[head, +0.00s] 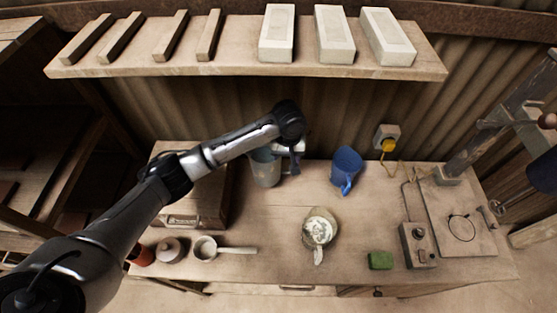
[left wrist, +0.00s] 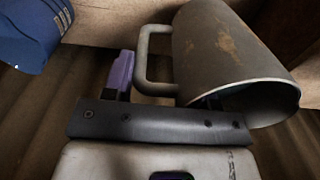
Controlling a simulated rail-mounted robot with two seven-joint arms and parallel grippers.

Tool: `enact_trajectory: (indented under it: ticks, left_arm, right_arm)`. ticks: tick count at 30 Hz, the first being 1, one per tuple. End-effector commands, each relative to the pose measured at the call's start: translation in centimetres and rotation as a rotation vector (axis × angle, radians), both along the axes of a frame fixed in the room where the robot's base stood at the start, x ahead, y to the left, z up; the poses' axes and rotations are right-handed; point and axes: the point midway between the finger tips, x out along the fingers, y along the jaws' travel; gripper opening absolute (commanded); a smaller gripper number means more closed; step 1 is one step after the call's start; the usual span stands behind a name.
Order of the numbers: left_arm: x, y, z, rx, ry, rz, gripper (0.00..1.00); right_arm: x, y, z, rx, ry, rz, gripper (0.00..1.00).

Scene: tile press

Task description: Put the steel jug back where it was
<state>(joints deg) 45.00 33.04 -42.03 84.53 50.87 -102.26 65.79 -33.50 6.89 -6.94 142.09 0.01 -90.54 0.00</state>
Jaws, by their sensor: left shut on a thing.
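The steel jug (head: 265,169) is a grey metal jug at the back of the bench, just right of the wooden box. My left gripper (head: 291,158) is at the jug's right side and is shut on it. The left wrist view shows the jug (left wrist: 228,55) close up, with brown stains and its handle beside the purple finger of my left gripper (left wrist: 150,98). The other finger is mostly hidden by the jug. I cannot tell whether the jug's base touches the bench. My right gripper is not in view.
A blue jug (head: 346,168) stands to the right. The wooden box (head: 205,207) is at left. A shelf (head: 240,67) with blocks overhangs the back.

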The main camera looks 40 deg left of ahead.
Motion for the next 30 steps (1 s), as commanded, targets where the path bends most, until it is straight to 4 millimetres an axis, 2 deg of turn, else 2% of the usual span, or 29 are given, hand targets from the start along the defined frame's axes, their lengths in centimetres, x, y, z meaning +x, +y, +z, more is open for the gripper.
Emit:
enact_trajectory:
  ticks: [4,10,19,27,30]
  left_arm:
    - [0.9,2.1,-1.2,-0.001,-0.003,0.003,0.1]
    - [1.5,3.5,-2.1,-0.001,-0.003,0.0,0.1]
    - [1.6,3.8,-2.9,-0.001,-0.003,-0.001,0.1]
    - [1.6,3.9,-5.8,-0.001,-0.002,-0.001,0.1]
    - [1.6,3.9,-6.3,-0.001,-0.003,-0.002,0.1]
  right_arm:
    - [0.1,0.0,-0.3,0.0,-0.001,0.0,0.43]
    - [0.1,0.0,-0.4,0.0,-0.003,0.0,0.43]
    - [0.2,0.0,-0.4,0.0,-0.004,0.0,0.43]
    - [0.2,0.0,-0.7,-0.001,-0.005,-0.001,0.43]
    - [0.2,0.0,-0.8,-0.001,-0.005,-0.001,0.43]
